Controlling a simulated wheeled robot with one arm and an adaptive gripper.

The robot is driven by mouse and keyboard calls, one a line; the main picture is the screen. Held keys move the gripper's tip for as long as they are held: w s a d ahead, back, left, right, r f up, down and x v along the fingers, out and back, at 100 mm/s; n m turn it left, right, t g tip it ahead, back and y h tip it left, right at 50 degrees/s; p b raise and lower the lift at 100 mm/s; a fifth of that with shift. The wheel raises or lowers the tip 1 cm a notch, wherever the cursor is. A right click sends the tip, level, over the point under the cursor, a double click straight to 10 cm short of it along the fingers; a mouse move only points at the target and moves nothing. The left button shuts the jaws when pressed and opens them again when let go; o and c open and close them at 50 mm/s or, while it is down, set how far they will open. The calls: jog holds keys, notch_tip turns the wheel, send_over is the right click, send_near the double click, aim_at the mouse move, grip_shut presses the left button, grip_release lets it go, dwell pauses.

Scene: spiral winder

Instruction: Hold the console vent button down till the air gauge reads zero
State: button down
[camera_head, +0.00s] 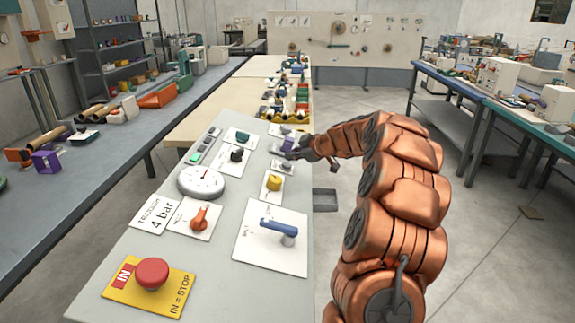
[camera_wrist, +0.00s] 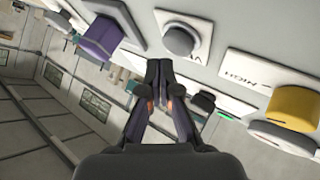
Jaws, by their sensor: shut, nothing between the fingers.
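The slanted console (camera_head: 235,215) runs up the middle of the head view. A round grey button (camera_wrist: 180,40) on a white plate, with a label starting with "V", shows in the wrist view between a purple control and a yellow knob. It seems to be the small grey button (camera_head: 287,166) in the head view. My gripper (camera_wrist: 158,68) is shut and empty, its tips close beside that button; I cannot tell whether they touch it. In the head view my gripper (camera_head: 296,153) hangs over the console's right edge. The white dial gauge (camera_head: 200,182) is too small to read.
Near the button are the purple control (camera_wrist: 98,36) and the yellow knob (camera_wrist: 292,108). Open floor lies to the right.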

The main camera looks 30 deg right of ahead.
jog(key=shift+w+a+f+b, duration=0.15)
jog(key=shift+f+b, duration=0.3)
jog(key=shift+b, duration=0.55)
jog(key=shift+a+f+b, duration=0.1)
jog(key=shift+f+b, duration=0.3)
jog(key=shift+b, duration=0.55)
dwell(3.9)
jog(key=shift+r, duration=0.2)
dwell(0.4)
jog(key=shift+d+r, duration=0.25)
jog(key=shift+r, duration=0.4)
jog(key=shift+r, duration=0.15)
jog(key=shift+s+d+r, duration=0.2)
jog(key=shift+r, duration=0.55)
jog(key=shift+s+d+r, duration=0.2)
jog(key=shift+r, duration=0.55)
jog(key=shift+s+d+r, duration=0.2)
jog(key=shift+r, duration=0.55)
